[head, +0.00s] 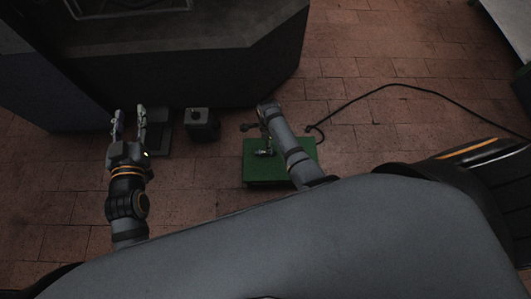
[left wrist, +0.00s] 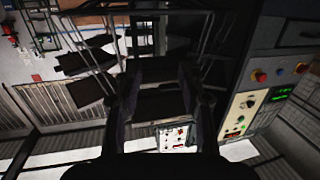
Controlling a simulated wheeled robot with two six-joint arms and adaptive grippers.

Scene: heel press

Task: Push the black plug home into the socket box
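My left gripper (head: 129,126) points up the picture with its two fingers apart and nothing between them. Its dark fingers also stand apart in the left wrist view (left wrist: 165,95). A dark box (head: 203,124) with a lighter top stands to its right; it may be the socket box. A small black piece (head: 248,127) lies farther right, beside my right arm; it may be the plug, but its seating is unclear. My right arm bends over a green block (head: 252,177). Its gripper (head: 264,150) seems to hang over the block, small and partly hidden.
A dark flat plate (head: 160,133) lies right of my left gripper. A large dark cabinet (head: 190,50) stands behind. A black cable (head: 430,91) runs across the brick floor to the right. The left wrist view shows a control panel (left wrist: 246,112) and racks.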

